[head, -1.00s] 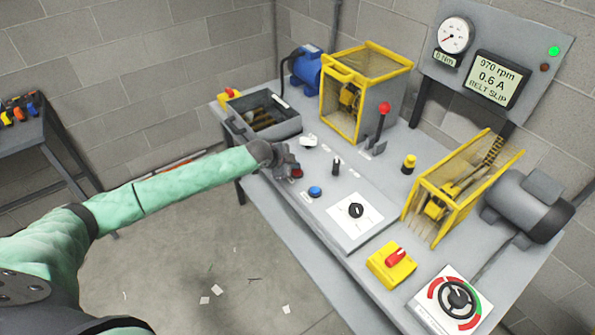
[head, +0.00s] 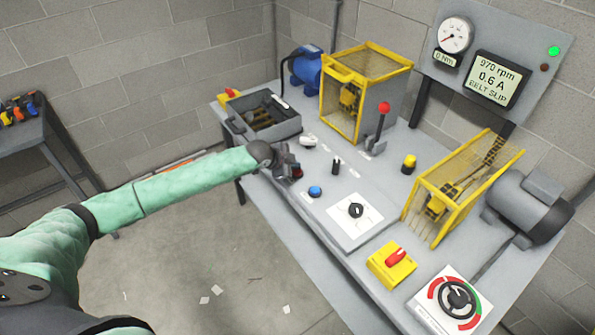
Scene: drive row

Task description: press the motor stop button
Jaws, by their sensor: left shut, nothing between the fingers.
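A red push button (head: 298,173) sits on the sloped front panel of the grey bench, partly hidden by my left gripper. My left gripper (head: 292,172) is shut and empty, with its tips at the red button; I cannot tell whether they touch it. A blue push button (head: 315,191) is just to the right and nearer. The labels by the buttons are too small to read. My right gripper is not in view.
A black rotary knob (head: 356,210), a black switch (head: 336,166) and a red-topped lever (head: 383,108) stand nearby. Yellow guards (head: 368,52) rise behind. The display (head: 497,80) reads 970 rpm, 0.6 A, BELT SLIP; a green lamp (head: 554,51) is lit.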

